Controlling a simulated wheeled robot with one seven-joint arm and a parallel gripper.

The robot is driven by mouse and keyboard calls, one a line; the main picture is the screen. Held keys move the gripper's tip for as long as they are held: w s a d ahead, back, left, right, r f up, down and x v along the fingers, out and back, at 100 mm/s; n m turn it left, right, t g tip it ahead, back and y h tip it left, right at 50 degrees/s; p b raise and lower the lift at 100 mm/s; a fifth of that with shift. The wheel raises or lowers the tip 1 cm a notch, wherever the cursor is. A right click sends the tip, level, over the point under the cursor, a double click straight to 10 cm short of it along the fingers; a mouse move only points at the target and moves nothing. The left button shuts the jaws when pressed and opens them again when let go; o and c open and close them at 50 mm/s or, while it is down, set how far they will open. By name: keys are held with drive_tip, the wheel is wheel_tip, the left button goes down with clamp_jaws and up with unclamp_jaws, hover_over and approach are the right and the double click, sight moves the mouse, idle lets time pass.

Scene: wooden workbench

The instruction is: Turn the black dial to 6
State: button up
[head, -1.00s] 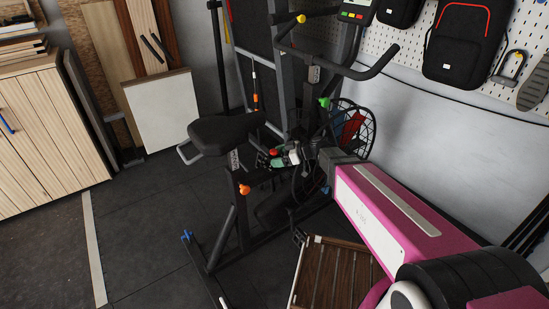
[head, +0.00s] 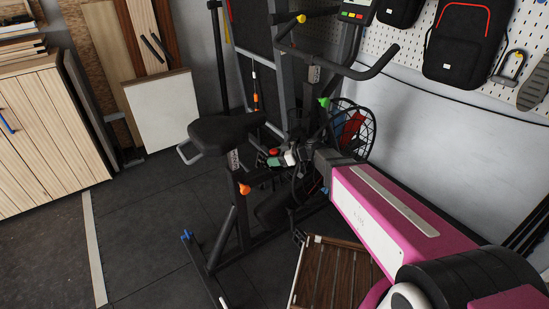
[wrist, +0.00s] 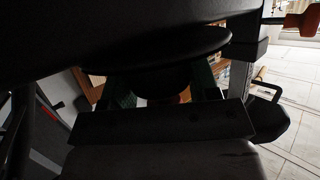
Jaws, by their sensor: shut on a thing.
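My gripper (head: 276,159) is low on the frame of the exercise bike (head: 243,228), to the right of the seat post. In the wrist view, my gripper (wrist: 163,86) has a green-padded finger on either side of a dark rounded knob that looks like the black dial (wrist: 160,82). It is shut on this dial. A wide dark disc (wrist: 165,46) sits just beyond the dial. The picture is dark there, and no numbers or pointer can be read. In the head view I cannot make out the dial at my gripper.
Orange (head: 245,189), red (head: 273,152) and green (head: 323,102) knobs are on the bike. The black seat (head: 225,132) is left of my gripper, and the caged fan (head: 357,132) right. Floor at the left is clear.

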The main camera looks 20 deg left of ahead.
drive_tip(key=shift+s+t, duration=0.1)
drive_tip(key=shift+t, duration=0.2)
drive_tip(key=m+t, duration=0.4)
drive_tip(key=shift+s+h, duration=0.1)
drive_tip(key=shift+h, duration=0.3)
drive_tip(key=m+t+h, duration=0.1)
drive_tip(key=m+t, duration=0.1)
drive_tip(key=t, duration=0.1)
drive_tip(key=m+t+h, duration=0.2)
drive_tip(key=m, duration=0.1)
drive_tip(key=shift+a+m+t, duration=0.1)
drive_tip(key=shift+m+t, duration=0.2)
drive_tip(key=shift+t, duration=0.1)
drive_tip(key=shift+w+m+t+h, duration=0.2)
drive_tip(key=shift+m+t+h, duration=0.7)
drive_tip(key=shift+m+h, duration=0.15)
drive_tip(key=shift+a+m+t+h, duration=0.15)
drive_tip(key=shift+m+t+h, duration=0.75)
drive_tip(key=shift+m+h, duration=1.05)
drive_tip(key=shift+m+t+h, duration=0.3)
drive_tip(key=shift+m+h, duration=1.2)
drive_tip(key=shift+h, duration=0.3)
